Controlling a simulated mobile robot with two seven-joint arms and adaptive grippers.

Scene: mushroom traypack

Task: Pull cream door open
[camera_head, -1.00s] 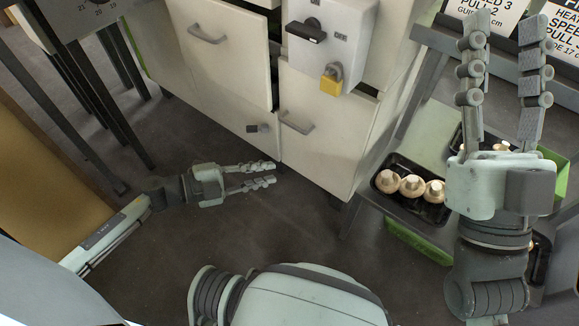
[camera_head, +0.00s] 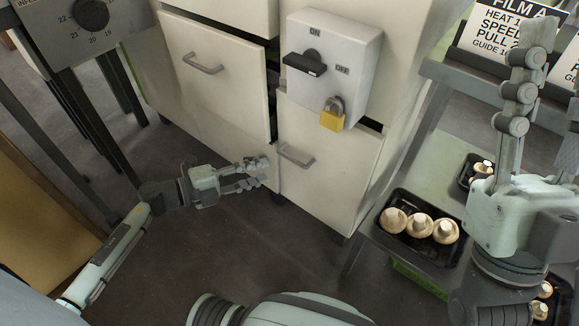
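The cream cabinet has two cream doors in the camera_head view. The left cream door (camera_head: 222,98) has a grey bar handle (camera_head: 203,66), and a dark gap shows along its right edge. The right cream door (camera_head: 325,175) has its own handle (camera_head: 297,155). My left gripper (camera_head: 264,172) is at the lower right corner of the left door, its two fingers apart, one above the other. The fingers hide the small dark fitting at that corner; I cannot tell whether they touch it.
A switch box (camera_head: 347,55) with a black lever and yellow padlock (camera_head: 332,115) sticks out above the right door. A black tray (camera_head: 405,243) of mushrooms lies at the right, below signs. Dark table legs stand at the left. The floor before the cabinet is clear.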

